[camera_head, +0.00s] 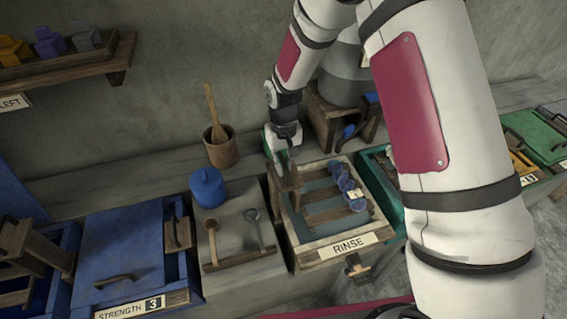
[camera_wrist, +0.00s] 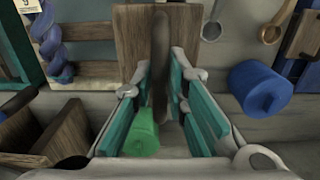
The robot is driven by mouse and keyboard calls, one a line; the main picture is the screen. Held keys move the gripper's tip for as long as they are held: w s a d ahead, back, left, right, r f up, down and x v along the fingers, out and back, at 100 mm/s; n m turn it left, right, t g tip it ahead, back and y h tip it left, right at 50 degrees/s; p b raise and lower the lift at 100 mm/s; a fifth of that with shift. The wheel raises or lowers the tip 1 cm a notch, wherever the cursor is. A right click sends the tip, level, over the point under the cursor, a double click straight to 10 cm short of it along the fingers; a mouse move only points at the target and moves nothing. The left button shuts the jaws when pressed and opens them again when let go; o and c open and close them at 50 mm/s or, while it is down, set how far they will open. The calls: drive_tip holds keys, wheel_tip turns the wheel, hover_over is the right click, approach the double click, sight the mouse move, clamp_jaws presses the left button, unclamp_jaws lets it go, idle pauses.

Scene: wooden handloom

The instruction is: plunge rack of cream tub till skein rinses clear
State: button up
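The cream tub (camera_head: 301,257) with the RINSE label stands right of centre in the head view. Its wooden rack (camera_head: 328,212) lies in it, with slats over greenish water. A blue-purple twisted skein (camera_head: 346,184) hangs on the rack's right part; it also shows at the wrist view's upper left (camera_wrist: 52,40). My gripper (camera_head: 283,158) reaches down over the rack's upright end at the tub's back left. In the wrist view my gripper's teal pads (camera_wrist: 162,85) stand on both sides of the rack's dark upright handle (camera_wrist: 160,50). Whether both pads press on it is unclear.
A blue lidded jar (camera_head: 207,187) and two ladles (camera_head: 233,232) are left of the tub. A blue STRENGTH 3 vat (camera_head: 125,250) lies farther left. A green tub (camera_head: 375,178) adjoins at right. A wooden stand (camera_head: 335,118) is behind.

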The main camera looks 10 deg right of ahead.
drive_tip(key=shift+f, duration=0.1)
clamp_jaws()
drive_tip(key=shift+f+b, duration=2.5)
drive_tip(key=shift+f, duration=6.65)
drive_tip(key=shift+s, duration=0.1)
drive_tip(key=shift+r+p, duration=2.1)
drive_tip(key=shift+r, duration=5.65)
drive_tip(key=shift+f+b, duration=2.3)
drive_tip(key=shift+f, duration=5.5)
